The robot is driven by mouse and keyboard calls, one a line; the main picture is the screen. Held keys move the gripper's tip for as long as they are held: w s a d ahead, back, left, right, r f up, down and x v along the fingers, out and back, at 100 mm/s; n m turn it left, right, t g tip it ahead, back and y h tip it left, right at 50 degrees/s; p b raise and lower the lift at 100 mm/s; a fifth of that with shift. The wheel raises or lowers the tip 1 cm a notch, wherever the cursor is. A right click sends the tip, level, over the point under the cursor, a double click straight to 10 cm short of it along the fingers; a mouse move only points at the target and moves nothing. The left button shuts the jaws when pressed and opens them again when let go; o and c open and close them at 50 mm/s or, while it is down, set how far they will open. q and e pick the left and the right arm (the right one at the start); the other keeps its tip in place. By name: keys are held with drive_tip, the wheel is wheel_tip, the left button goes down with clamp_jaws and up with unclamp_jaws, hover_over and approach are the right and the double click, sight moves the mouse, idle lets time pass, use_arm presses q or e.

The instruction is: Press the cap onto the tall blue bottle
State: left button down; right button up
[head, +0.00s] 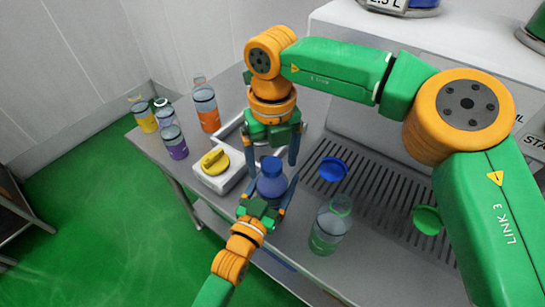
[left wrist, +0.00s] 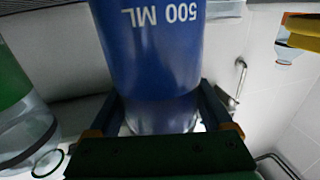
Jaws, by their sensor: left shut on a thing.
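The tall blue bottle (head: 271,184) stands roughly upright near the middle of the head view. My left gripper (head: 262,196) is shut around its lower body. In the left wrist view the blue bottle (left wrist: 155,50), marked "500 ML", is between the fingers of my left gripper (left wrist: 160,112). My right gripper (head: 271,158) points down above the bottle, its fingers spread to either side of the bottle's top with gaps. A blue round cap (head: 333,169) lies on the slotted grate to the right. Whether another cap sits on the bottle's mouth is unclear.
A clear bottle with green contents (head: 330,225) stands right of the blue bottle. A green cap (head: 428,220) lies on the grate (head: 385,210). A white box with a yellow knob (head: 214,160) and several bottles, one orange (head: 207,112), are at left.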

sight(272, 193)
drive_tip(key=shift+r, duration=0.1)
wheel_tip(272, 193, up, 7)
drive_tip(key=shift+r, duration=0.2)
idle(0.4)
use_arm(q)
unclamp_jaws()
use_arm(e)
drive_tip(key=shift+f+b, duration=0.45)
drive_tip(key=shift+f, duration=0.05)
use_arm(q)
drive_tip(key=v, duration=0.7)
drive_tip(key=shift+f, duration=0.1)
